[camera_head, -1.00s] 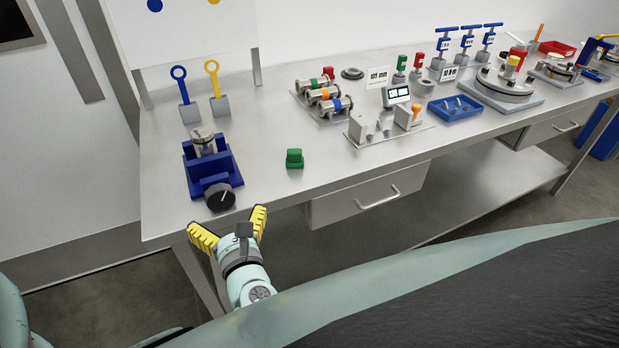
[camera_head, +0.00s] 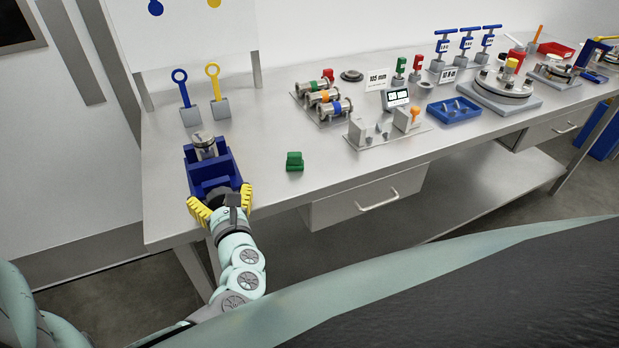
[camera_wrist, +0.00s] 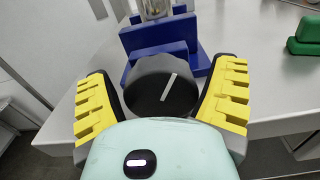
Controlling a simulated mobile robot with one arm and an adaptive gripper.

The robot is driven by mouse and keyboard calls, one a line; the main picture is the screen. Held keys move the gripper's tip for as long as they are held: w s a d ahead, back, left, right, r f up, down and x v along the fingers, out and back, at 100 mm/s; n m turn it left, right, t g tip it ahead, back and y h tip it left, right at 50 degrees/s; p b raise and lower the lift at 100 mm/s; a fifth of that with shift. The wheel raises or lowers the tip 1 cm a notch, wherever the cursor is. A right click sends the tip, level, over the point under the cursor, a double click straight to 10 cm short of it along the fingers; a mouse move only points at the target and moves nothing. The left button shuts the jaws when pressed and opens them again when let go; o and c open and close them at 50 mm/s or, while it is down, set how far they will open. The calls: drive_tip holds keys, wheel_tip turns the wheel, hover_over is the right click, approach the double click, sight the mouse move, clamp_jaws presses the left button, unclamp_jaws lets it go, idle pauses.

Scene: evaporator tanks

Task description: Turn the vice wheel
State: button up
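The blue vice (camera_head: 211,172) stands at the left front of the steel table, with a metal cylindrical part (camera_head: 203,143) in its jaws. Its black vice wheel (camera_wrist: 160,88) faces me in the wrist view and bears a white line tilted slightly right of upright.
A green block (camera_head: 294,161) stands on the table right of the vice. Blue and yellow ring-topped handles (camera_head: 181,88) stand behind it. A drawer handle (camera_head: 378,200) sticks out below the table's front edge. The tabletop between vice and green block is clear.

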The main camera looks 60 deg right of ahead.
drive_tip(key=c, duration=0.9)
drive_tip(key=shift+c, duration=0.2)
drive_tip(key=shift+f+n+b, duration=0.2)
drive_tip(key=shift+n+b, duration=0.5)
drive_tip(key=shift+b, duration=0.25)
drive_tip(key=shift+n+b, duration=0.7)
drive_tip(key=shift+n, duration=0.1)
drive_tip(key=shift+r, duration=0.25)
